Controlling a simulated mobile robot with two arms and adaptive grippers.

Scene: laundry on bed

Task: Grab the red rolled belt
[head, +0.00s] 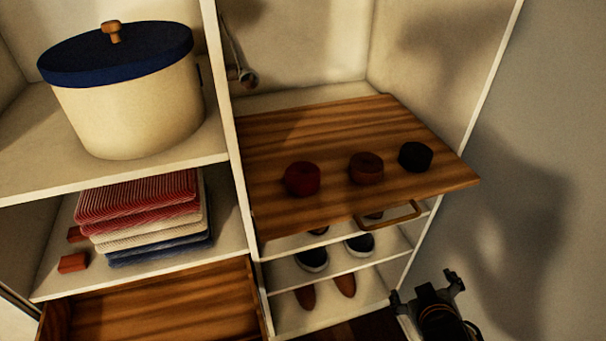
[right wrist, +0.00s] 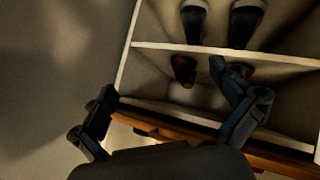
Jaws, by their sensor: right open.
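The red rolled belt (head: 302,179) sits at the left of a row of three rolled belts on a pulled-out wooden shelf board (head: 405,125). A brown rolled belt (head: 366,168) is in the middle and a black one (head: 415,156) at the right. My right gripper (head: 426,284) is low at the right, below and to the right of the board, open and empty. In the right wrist view its open fingers (right wrist: 172,118) point toward the lower shoe shelves, and no belt shows there. My left gripper is out of the head view.
Dark shoes (head: 360,245) and brown shoes (head: 345,285) stand on shelves below the board. Folded towels (head: 140,215), a lidded basket (head: 130,105) and an open wooden drawer (head: 160,305) are left. A bare wall is right.

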